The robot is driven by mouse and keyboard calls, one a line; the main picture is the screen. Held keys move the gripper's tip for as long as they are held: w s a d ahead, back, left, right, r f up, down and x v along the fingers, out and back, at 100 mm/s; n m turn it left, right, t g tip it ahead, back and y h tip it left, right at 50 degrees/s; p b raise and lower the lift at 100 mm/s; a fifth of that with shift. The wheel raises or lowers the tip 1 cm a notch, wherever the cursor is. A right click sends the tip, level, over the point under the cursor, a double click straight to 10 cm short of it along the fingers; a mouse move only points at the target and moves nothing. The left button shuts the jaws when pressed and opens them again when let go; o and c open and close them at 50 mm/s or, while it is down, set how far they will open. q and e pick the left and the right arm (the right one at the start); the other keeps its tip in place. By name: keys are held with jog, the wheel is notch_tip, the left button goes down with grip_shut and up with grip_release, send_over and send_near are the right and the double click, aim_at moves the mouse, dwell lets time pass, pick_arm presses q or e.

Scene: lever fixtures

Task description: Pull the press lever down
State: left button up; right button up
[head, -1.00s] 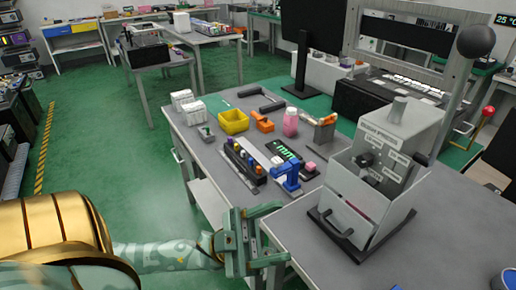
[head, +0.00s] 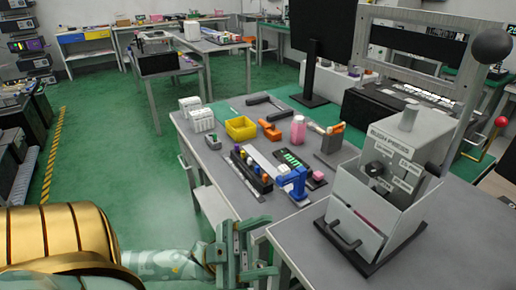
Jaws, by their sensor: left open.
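The grey press (head: 408,150) stands on a black base on the right part of the table. Its lever rises from its right side to a large black ball knob (head: 492,46), high at the upper right. The lever stands up, leaning right. My left gripper (head: 262,248) is open and empty at the bottom centre, by the front edge of the table. It is well to the left of the press and below the knob, touching neither. My right gripper is not in view.
A yellow bin (head: 240,128), a pink bottle (head: 298,129), a blue clamp-like object (head: 293,181) and a row of coloured knobs (head: 251,168) stand left of the press. A red-ball lever (head: 501,121) shows behind it. The table right of the press is clear.

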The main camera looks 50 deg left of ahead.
pick_arm(q)
jog(key=b+v, duration=0.3)
jog(key=v, duration=1.3)
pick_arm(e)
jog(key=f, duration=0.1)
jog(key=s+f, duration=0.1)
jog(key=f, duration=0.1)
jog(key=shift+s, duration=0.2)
pick_arm(q)
jog(key=shift+a+f, duration=0.15)
